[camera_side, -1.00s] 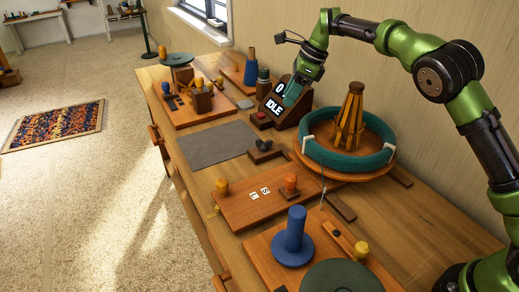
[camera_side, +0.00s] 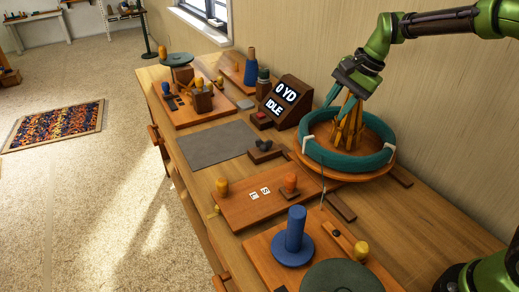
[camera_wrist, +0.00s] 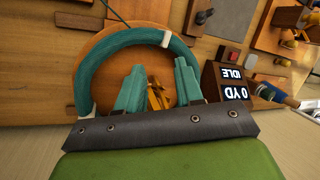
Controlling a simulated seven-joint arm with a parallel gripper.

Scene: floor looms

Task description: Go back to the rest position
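My gripper (camera_side: 350,95) is above the teal ring (camera_side: 378,152), over the wooden cone-shaped rack (camera_side: 349,128) at its middle. In the wrist view my gripper (camera_wrist: 158,92) shows two teal fingers spread apart, with the yellow-brown rack (camera_wrist: 158,98) seen between and beyond them. Nothing is visibly held. The teal ring, wound on a round wooden base (camera_side: 350,177), has white ties; it also shows in the wrist view (camera_wrist: 105,55). Whether the fingers touch the rack cannot be told.
A display box (camera_side: 287,100) reading "0 YD IDLE" stands left of the ring, with a red button in front. A grey mat (camera_side: 215,145), a board with orange pegs (camera_side: 262,196) and a blue spool (camera_side: 295,232) lie on the wooden table (camera_side: 405,215). The wall is close behind.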

